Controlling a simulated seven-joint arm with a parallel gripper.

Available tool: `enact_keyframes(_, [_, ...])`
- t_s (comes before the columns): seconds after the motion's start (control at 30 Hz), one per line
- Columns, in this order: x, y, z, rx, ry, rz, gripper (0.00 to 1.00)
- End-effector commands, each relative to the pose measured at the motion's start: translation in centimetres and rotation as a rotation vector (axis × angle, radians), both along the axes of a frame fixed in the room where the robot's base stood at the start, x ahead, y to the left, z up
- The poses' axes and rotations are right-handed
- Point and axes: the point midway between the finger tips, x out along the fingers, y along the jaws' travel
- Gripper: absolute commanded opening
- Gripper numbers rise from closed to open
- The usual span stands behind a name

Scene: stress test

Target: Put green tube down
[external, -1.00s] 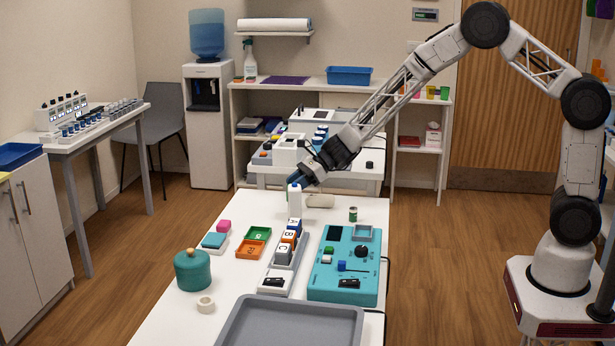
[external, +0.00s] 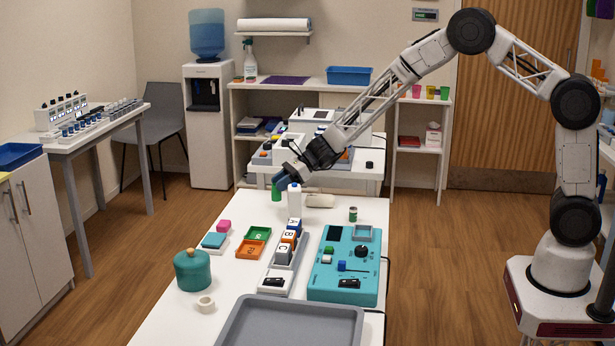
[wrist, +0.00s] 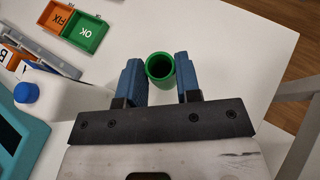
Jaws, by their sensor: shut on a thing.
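The green tube (external: 277,193) is upright between the fingers of my gripper (external: 281,180), just left of the white bottle with a blue cap (external: 294,200). In the wrist view my gripper (wrist: 161,78) has its two blue fingers closed on the sides of the green tube (wrist: 159,66), whose open top faces the camera. The tube is over the far part of the white table (external: 233,208). I cannot tell whether its bottom touches the table.
A green and an orange tray (external: 251,250), a rack of lettered blocks (external: 283,255) and a teal control box (external: 345,265) stand nearer the camera. A small can (external: 353,214) is to the right. The table left of the tube is clear.

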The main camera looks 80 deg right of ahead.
Motion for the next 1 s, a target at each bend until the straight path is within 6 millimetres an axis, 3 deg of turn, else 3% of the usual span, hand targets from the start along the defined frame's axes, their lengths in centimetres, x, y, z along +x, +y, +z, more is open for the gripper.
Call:
enact_keyframes(0.33, [0.4, -0.1, -3.3, 0.000, 0.000, 0.000, 0.09])
enact_keyframes(0.83, [0.4, -0.1, -3.8, 0.000, 0.000, 0.000, 0.09])
enact_keyframes(0.87, [0.4, 0.0, -3.8, 0.000, 0.000, 0.000, 0.33])
enact_keyframes(1.0, [0.4, -0.1, -3.8, 0.001, -0.001, 0.000, 0.54])
